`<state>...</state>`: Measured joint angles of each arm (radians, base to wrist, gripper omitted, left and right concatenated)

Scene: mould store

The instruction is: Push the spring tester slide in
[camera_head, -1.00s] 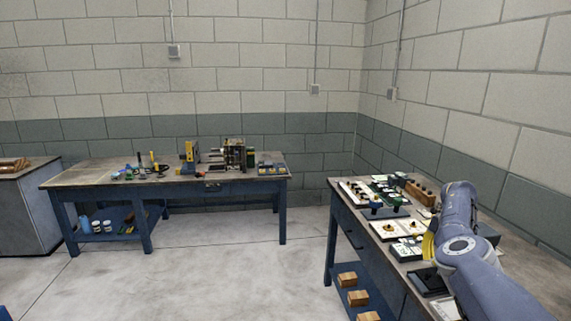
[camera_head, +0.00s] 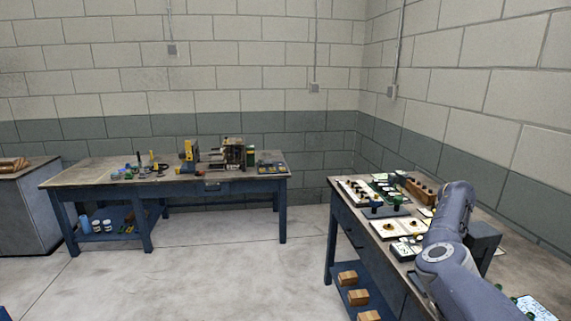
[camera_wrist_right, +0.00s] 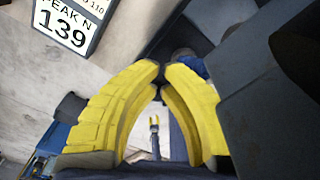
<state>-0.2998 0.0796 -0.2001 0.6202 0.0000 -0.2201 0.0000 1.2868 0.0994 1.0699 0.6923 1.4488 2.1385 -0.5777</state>
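A dark grey block (camera_head: 485,240), possibly the spring tester, stands on the right bench beside my right arm. In the right wrist view a large dark grey body (camera_wrist_right: 275,100) fills the right side. A label or display reading "PEAK N 139" (camera_wrist_right: 68,28) is at upper left. My right gripper (camera_wrist_right: 162,68) has yellow fingers with their tips together and nothing visible between them. Its tips are close to dark and blue parts at top centre; I cannot tell whether they touch. The slide cannot be clearly made out. In the head view my arm hides this gripper.
The right bench (camera_head: 345,205) carries boards with small parts and a wooden rack (camera_head: 422,193); wooden blocks (camera_head: 347,278) lie on its lower shelf. A far bench (camera_head: 75,175) holds tools and a machine (camera_head: 232,153). The floor between is clear.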

